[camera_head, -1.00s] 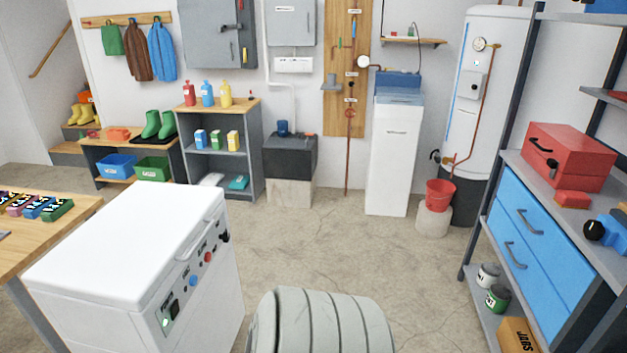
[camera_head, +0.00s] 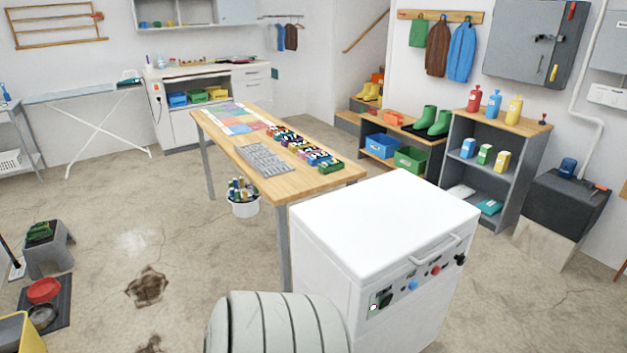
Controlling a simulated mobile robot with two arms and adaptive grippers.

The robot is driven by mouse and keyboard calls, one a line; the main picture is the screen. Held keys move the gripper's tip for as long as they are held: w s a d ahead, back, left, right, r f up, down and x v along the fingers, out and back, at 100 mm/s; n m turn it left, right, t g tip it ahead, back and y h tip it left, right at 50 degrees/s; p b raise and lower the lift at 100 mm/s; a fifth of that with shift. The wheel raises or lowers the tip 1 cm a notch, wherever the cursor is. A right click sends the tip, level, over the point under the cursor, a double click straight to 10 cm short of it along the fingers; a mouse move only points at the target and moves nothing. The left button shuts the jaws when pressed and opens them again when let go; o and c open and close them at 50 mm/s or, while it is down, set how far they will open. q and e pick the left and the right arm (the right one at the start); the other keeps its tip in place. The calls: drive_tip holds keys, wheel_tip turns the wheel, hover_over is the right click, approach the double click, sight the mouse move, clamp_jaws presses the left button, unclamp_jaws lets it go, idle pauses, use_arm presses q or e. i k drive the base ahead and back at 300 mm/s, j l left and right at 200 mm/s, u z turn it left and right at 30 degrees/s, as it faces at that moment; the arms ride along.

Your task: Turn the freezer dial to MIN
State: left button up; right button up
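The white chest freezer (camera_head: 385,222) stands at the lower right of the middle, lid closed, with a handle (camera_head: 436,249) on its front edge. Its dark control panel (camera_head: 400,287) faces the lower right. The panel carries a dark dial (camera_head: 386,299) by a small pale light, a blue button (camera_head: 413,285), a red button (camera_head: 435,270) and a black knob (camera_head: 460,259) at the far end. The dial's setting and the labels are too small to read. Neither of my grippers is in view.
A wooden table (camera_head: 330,180) with a board and several small boxes stands behind the freezer, touching or close to it. A shelf unit (camera_head: 500,170) is at the right. Concrete floor (camera_head: 520,310) is open right of the freezer. Brown stains (camera_head: 148,286) mark the floor at left.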

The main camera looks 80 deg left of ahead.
sight(460, 260)
drive_tip(key=u, duration=2)
drive_tip(key=i, duration=0.1)
drive_tip(key=l+u, duration=0.05)
